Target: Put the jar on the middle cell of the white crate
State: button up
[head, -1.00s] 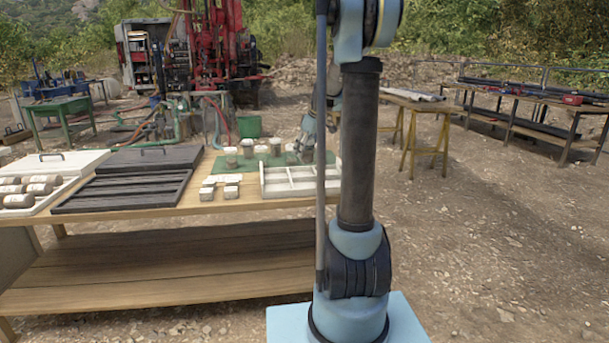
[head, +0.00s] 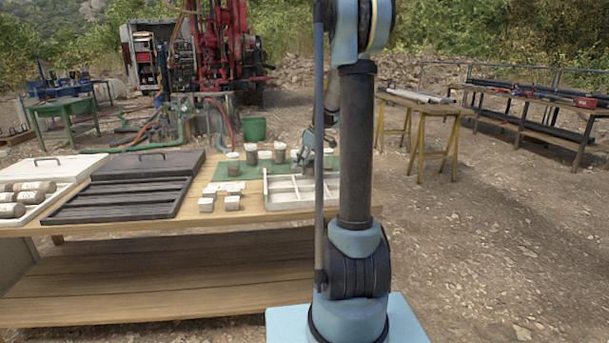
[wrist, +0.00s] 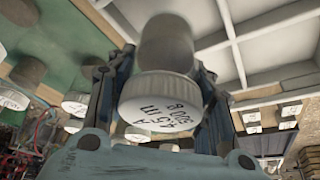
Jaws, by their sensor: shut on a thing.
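A grey jar with a white, hand-marked lid (wrist: 158,98) is between the fingers of my gripper (wrist: 160,78) in the wrist view. My gripper is shut on it. In the head view my gripper (head: 304,152) is near the back of the white crate (head: 267,196), and the held jar is hard to make out. The crate is a shallow tray with several cells, on the right end of the table. It also shows in the wrist view (wrist: 232,38), behind and to the right of the jar. My arm hides the crate's right side in the head view.
Several other jars (head: 233,164) stand on the green mat (head: 220,174) left of my gripper. Small pale blocks (head: 206,205) lie left of the crate. A black tray (head: 120,198) and a white box (head: 62,222) with cylinders fill the table's left side.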

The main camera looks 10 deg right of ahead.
aim_at(312, 154)
jog(key=shift+f, duration=2.1)
jog(key=o, duration=1.5)
jog(key=shift+r, duration=0.1)
jog(key=v, duration=1.2)
jog(key=shift+s, duration=0.2)
jog(key=s+a+f+m+h, duration=0.1)
jog(key=s+f+m, duration=0.2)
jog(key=s, duration=1.3)
jog(key=s+a+f+m+h, duration=0.1)
jog(key=s+a+f+m, duration=0.15)
jog(key=s, duration=1.35)
jog(key=s+d+f+m+h, duration=0.1)
jog(key=s+f+m, duration=0.2)
jog(key=s+f, duration=0.5)
jog(key=shift+s+d+f+g, duration=0.25)
jog(key=shift+s+g, duration=0.15)
jog(key=shift+s, duration=0.55)
